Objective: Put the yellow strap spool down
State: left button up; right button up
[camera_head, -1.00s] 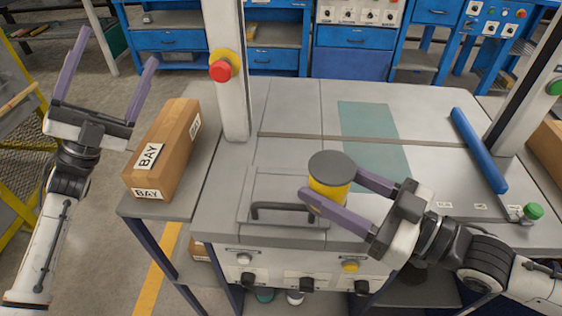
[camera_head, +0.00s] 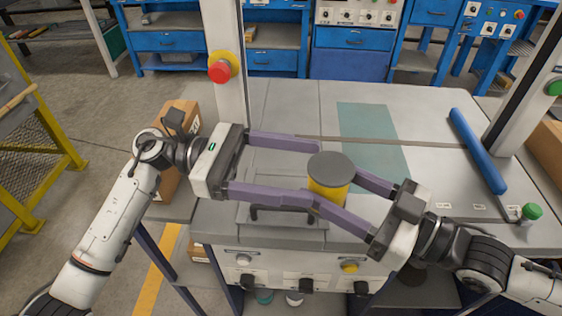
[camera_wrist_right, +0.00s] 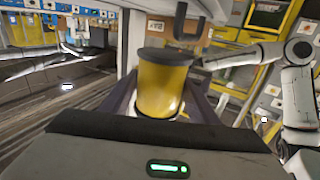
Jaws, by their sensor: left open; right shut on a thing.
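The yellow strap spool (camera_head: 326,190) has a dark grey round top and stands upright between the fingers of my right gripper (camera_head: 345,198), which is shut on it above the worktable (camera_head: 290,105). In the right wrist view the spool (camera_wrist_right: 163,85) shows yellow, with a dark rim at top and bottom. My left gripper (camera_head: 300,172) is open and empty, its fingers pointing right toward the spool, tips close to the spool's left side. I cannot tell whether they touch it. The spool's lower part is partly hidden by the right gripper's near finger.
A dark handle (camera_head: 262,213) is on the table's front part. A teal mat (camera_head: 372,120) and a blue bar (camera_head: 478,150) lie to the right. A white post with a red button (camera_head: 222,70) stands at the left. A cardboard box (camera_head: 182,115) is partly behind my left arm.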

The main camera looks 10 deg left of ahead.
jog(key=shift+r, duration=0.1)
pick_arm(q)
jog(key=d, duration=0.9)
jog(key=shift+d, duration=0.35)
jog(key=shift+s, duration=0.1)
jog(key=c, duration=1.3)
pick_arm(e)
jog(key=o, duration=1.3)
pick_arm(q)
jog(key=shift+r, duration=0.1)
pick_arm(e)
jog(key=shift+d, duration=0.1)
